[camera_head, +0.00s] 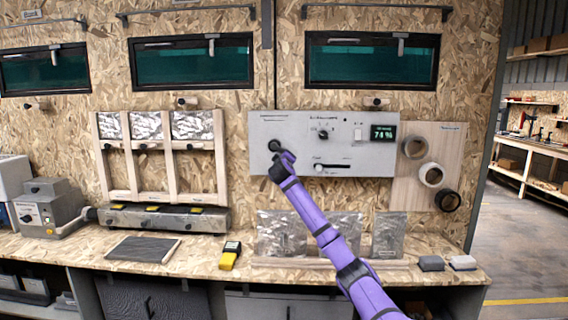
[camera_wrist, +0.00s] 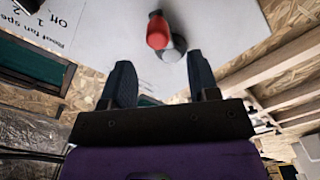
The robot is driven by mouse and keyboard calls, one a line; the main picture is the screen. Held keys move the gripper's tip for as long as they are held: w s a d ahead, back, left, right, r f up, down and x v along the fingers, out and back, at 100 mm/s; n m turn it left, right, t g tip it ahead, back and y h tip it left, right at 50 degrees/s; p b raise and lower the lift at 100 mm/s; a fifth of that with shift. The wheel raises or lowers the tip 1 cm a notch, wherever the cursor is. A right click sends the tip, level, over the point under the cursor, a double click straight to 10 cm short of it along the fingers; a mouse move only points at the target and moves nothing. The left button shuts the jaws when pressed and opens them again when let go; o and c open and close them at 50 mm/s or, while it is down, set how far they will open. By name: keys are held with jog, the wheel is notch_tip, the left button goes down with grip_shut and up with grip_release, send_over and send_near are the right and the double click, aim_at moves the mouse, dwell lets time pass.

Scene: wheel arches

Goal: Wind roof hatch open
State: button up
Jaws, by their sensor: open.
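A grey control panel (camera_head: 350,165) is fixed to the chipboard wall. A round dark knob or crank hub (camera_head: 274,145) is at its left end, partly beside my gripper (camera_head: 280,168). In the wrist view a red handle (camera_wrist: 158,32) on a grey round base (camera_wrist: 174,50) stands off the panel face (camera_wrist: 110,30). My gripper (camera_wrist: 162,82) is open and empty, its two dark fingers pointing toward the panel, with the red handle beyond and between their tips. Contact does not show. The red handle is hidden in the head view. The roof hatch cannot be identified.
The panel also carries a rotary knob (camera_head: 323,134), a slider (camera_head: 332,167) and a display (camera_head: 383,133) reading about 74 %. A wooden frame (camera_head: 164,155) stands left. Tape rolls (camera_head: 431,174) hang right.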

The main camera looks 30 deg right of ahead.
jog(key=shift+v, duration=1.7)
